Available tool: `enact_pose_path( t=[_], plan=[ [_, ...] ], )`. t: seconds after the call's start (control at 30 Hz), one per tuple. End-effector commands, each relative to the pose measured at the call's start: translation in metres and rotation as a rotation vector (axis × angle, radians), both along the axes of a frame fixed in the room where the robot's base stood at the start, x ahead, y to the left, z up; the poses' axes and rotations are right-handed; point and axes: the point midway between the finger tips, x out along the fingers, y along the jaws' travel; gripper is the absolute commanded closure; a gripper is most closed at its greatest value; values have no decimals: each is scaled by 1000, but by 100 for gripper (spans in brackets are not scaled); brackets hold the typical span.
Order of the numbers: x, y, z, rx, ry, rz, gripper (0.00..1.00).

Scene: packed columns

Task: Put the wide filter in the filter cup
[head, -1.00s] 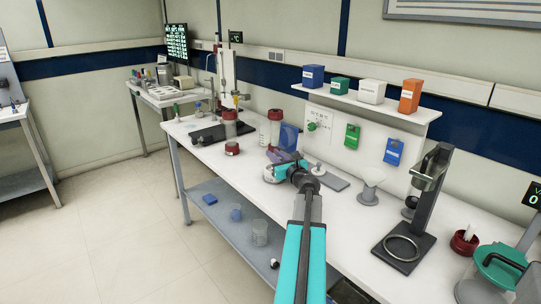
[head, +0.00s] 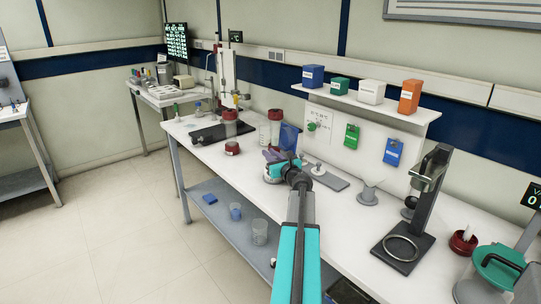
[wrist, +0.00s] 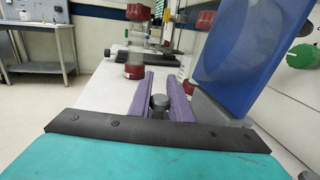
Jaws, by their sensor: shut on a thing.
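My gripper (wrist: 158,98) has two purple fingers, shut on a small dark grey knob-like piece (wrist: 158,103) in the wrist view. I cannot tell whether this piece belongs to the wide filter. In the head view my gripper (head: 275,157) is over the white bench, above a pale round object (head: 272,174), partly hidden by the wrist. I cannot tell whether they touch.
A blue upright panel (wrist: 238,55) stands close on the right of the fingers. A grey plate with a knob (head: 330,178) lies to the right. A dark stand (head: 420,215) rises farther right.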

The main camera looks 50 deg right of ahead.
Motion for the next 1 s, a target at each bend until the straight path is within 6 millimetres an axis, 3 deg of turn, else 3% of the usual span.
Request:
enact_pose_path(
  t=[0.83, 0.87, 0.93, 1.0],
  plan=[
    [0, 0, -12, 0, 0, 0, 100],
    [0, 0, -12, 0, 0, 0, 78],
    [0, 0, -12, 0, 0, 0, 66],
    [0, 0, -12, 0, 0, 0, 64]
  ],
)
